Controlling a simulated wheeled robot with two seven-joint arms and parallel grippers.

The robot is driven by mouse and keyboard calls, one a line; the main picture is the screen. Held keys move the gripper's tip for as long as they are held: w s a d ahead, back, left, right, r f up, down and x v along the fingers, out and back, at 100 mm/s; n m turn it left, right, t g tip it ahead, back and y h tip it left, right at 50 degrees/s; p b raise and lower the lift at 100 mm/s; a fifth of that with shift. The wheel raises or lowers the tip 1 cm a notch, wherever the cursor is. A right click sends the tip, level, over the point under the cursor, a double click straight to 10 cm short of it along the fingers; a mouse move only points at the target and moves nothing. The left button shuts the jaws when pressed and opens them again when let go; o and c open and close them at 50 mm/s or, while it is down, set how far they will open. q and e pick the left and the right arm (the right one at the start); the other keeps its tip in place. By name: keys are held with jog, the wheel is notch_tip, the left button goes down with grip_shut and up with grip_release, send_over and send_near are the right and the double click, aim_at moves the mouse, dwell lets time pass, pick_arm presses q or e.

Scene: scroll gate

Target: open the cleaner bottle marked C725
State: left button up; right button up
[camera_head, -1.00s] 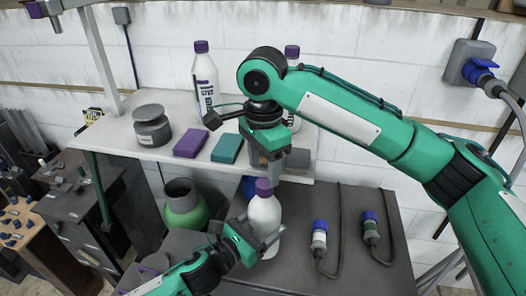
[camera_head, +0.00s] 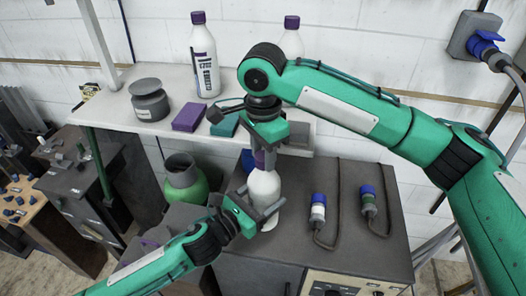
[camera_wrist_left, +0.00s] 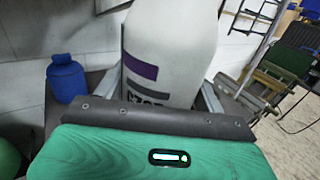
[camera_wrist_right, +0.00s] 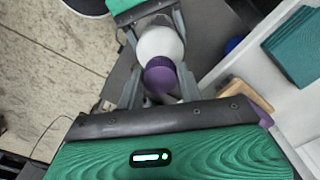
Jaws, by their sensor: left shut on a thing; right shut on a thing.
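The white cleaner bottle (camera_head: 264,187) with a purple cap (camera_head: 259,158) stands upright at the grey cabinet's near left part. In the left wrist view, the bottle (camera_wrist_left: 168,45) fills the middle; its label has a purple stripe and a partly hidden code that looks like C725. My left gripper (camera_head: 264,214) is shut on the bottle's body from the front left. My right gripper (camera_head: 262,152) points down from above and is shut on the cap, hiding part of it. In the right wrist view the purple cap (camera_wrist_right: 160,75) lies between its fingers, with the bottle (camera_wrist_right: 160,43) beyond it.
Two similar bottles (camera_head: 205,58) (camera_head: 292,42), a grey jar (camera_head: 149,100), a purple box (camera_head: 188,117) and a teal box (camera_head: 223,126) are on the shelf behind. A green container (camera_head: 184,185) stands left. Two blue-topped plugs (camera_head: 318,208) (camera_head: 368,200) lie right on the cabinet (camera_head: 345,245).

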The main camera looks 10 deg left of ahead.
jog(key=n, duration=1.2)
jog(key=shift+d+r+n, duration=0.1)
jog(key=shift+d+n, duration=0.05)
jog(key=shift+n, duration=0.15)
jog(key=n, duration=1.2)
jog(key=shift+w, duration=0.1)
jog(key=n, duration=0.9)
jog(key=shift+w+n, duration=0.1)
jog(key=shift+n, duration=0.2)
jog(key=n, duration=0.4)
jog(key=shift+n, duration=0.3)
jog(key=n, duration=0.4)
jog(key=shift+r, duration=0.1)
